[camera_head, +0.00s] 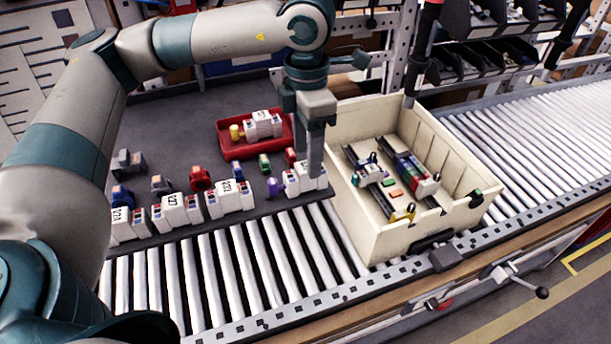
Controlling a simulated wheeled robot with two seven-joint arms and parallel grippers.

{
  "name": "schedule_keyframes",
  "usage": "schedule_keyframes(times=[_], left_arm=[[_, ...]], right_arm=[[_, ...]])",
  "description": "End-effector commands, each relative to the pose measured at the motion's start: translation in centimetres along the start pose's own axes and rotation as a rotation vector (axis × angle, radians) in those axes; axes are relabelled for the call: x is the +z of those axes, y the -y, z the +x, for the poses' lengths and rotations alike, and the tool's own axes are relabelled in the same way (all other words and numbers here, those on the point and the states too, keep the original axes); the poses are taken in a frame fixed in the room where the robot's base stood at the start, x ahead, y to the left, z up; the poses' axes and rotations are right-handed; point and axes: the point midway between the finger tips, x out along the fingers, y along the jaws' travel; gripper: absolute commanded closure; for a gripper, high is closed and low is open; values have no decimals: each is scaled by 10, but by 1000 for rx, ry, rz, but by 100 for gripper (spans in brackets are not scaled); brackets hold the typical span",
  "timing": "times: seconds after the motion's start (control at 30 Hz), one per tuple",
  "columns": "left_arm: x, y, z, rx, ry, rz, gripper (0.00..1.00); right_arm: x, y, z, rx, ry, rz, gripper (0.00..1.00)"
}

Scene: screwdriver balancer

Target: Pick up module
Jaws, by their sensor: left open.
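Several white modules stand in a row along the front edge of the dark work table. The rightmost white module (293,183) is right at my left gripper (314,168). My left gripper points down with its fingers open and low at this module; a finger hides part of it. Whether they touch cannot be told. Other white modules stand further left, among them one at the middle (231,198) and one beside it (177,212). A red tray (228,147) behind the row holds another white module (262,125) and a yellow piece. My right gripper is not in view.
A cream bin (375,236) with rails and small parts inside stands on the roller conveyor (225,275), close right of my left gripper. Small coloured pieces, such as a red one (200,179), lie behind the row. Black part bins (470,62) hang at the back right.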

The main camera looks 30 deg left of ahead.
Motion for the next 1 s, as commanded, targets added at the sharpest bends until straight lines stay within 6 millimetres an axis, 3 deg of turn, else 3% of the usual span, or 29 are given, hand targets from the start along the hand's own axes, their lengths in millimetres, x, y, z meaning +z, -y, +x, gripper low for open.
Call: schedule_keyframes(times=[0.27,0.5,0.97,1.0], left_arm=[[1,-1,22,-2,-3,0,50],[1,-1,46,0,-1,0,50],[1,-1,48,0,0,0,50],[1,-1,48,0,0,0,55]], right_arm=[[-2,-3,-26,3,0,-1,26],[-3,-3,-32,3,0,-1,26],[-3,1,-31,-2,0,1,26],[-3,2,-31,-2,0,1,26]])
